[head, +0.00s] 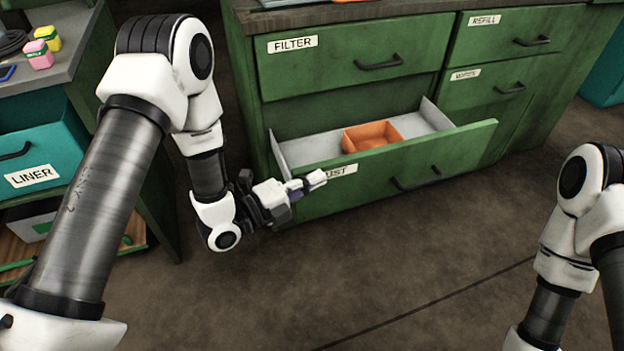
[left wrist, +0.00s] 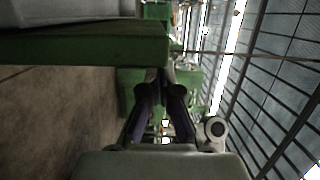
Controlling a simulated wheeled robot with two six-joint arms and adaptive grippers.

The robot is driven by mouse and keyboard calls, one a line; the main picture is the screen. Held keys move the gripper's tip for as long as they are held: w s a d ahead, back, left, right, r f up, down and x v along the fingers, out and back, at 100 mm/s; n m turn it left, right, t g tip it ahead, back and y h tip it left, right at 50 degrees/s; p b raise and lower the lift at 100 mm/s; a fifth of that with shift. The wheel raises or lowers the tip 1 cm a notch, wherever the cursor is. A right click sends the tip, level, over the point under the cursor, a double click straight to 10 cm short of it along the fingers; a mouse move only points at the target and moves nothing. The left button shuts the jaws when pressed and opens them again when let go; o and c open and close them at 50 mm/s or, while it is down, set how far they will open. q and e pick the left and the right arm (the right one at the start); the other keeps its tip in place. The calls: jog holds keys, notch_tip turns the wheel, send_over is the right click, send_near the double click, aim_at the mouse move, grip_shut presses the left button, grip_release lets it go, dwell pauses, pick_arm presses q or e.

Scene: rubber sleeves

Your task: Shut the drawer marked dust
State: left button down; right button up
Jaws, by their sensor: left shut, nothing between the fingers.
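The green drawer marked dust (head: 450,150) is pulled out from the lower part of the green cabinet. Its black handle (head: 415,181) is on the front face, and an orange bin (head: 372,135) sits inside. My left gripper (head: 318,178) is shut and empty, in front of the left part of the drawer front, and hides the start of the label. I cannot tell if it touches the front. In the left wrist view its dark fingers (left wrist: 159,88) are together, with a green panel, likely the drawer front (left wrist: 80,50), beside them. My right gripper is out of view.
The filter drawer (head: 345,65) above and the refill drawer (head: 505,35) at right are shut. A teal liner drawer (head: 45,150) stands in a bench at left, near my left arm. The floor (head: 400,265) before the dust drawer is clear.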

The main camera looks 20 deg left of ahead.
pick_arm(q)
jog(key=shift+w+a, duration=0.1)
jog(key=shift+w, duration=0.2)
